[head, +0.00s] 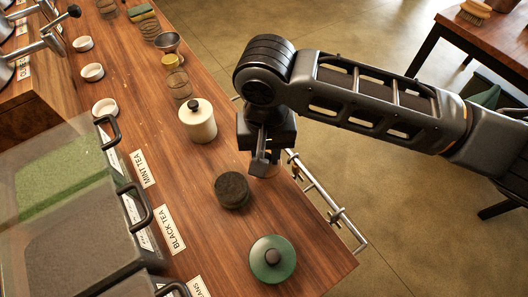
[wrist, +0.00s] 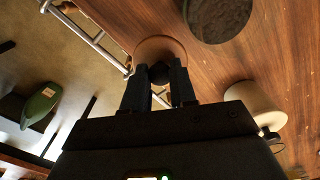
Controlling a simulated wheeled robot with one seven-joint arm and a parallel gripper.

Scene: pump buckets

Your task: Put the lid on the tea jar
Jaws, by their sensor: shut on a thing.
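The open jar (head: 232,190), filled to near its rim with dark material, stands on the wooden counter and is partly in the wrist view (wrist: 217,15). My gripper (head: 262,165) is just right of and beyond it, near the counter's edge. In the wrist view my gripper (wrist: 160,76) is shut on the black knob of a tan round lid (wrist: 160,46). In the head view the lid (head: 273,168) is mostly hidden behind the fingers; I cannot tell its height above the counter.
A cream jar (head: 198,124) with a black-knobbed lid stands beyond the open jar. A green-lidded jar (head: 272,260) stands nearer. Bins with handles (head: 75,185) line the left. A metal rail (head: 325,200) runs along the right edge. Glass jars (head: 178,83) stand farther back.

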